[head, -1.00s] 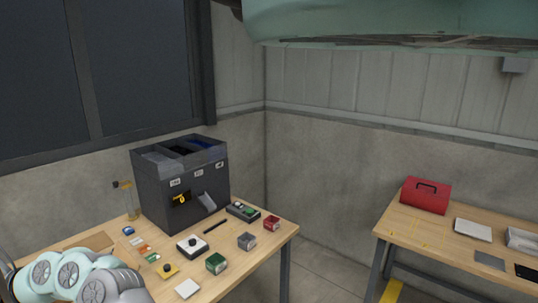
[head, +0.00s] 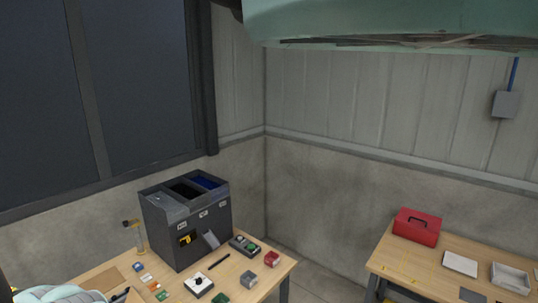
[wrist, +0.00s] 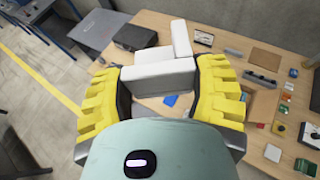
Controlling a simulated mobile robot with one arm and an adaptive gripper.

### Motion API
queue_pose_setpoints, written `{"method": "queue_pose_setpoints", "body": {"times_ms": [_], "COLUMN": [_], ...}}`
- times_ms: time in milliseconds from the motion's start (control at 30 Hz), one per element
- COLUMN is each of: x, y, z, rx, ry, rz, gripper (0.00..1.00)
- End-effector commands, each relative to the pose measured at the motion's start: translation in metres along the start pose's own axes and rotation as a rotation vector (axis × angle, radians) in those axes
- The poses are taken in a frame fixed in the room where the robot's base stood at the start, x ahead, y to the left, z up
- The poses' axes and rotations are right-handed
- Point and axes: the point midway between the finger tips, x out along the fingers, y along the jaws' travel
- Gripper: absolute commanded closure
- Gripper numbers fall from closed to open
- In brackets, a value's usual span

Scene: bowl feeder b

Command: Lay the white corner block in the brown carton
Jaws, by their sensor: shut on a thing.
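The white corner block (wrist: 165,68) is L-shaped and sits between the yellow fingers of my gripper (wrist: 160,82) in the wrist view. My gripper is shut on its lower leg, with the other leg rising on the right. The block appears held above the wooden table (wrist: 225,150).
A dark feeder box (head: 175,235) stands at the table's back. Small parts and a black-knobbed white block (head: 199,284) lie in front of it. A second table on the right holds a red toolbox (head: 416,226) and a grey-white tray (head: 510,278).

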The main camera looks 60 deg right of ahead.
Motion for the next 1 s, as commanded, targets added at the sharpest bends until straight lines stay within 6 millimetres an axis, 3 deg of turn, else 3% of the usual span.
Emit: {"method": "queue_pose_setpoints", "body": {"times_ms": [33, 200, 567, 1000], "x": [-0.006, -0.009, 0.004, -0.008], "y": [-0.002, -0.003, 0.012, -0.001], "z": [0.011, 0.015, -0.005, 0.016], "rx": [0.005, 0.008, -0.097, -0.166], "ry": [0.0, 0.001, 0.002, 0.001], "rz": [-0.014, -0.023, 0.23, 0.39], "gripper": [0.61, 0.61, 0.61, 0.61]}}
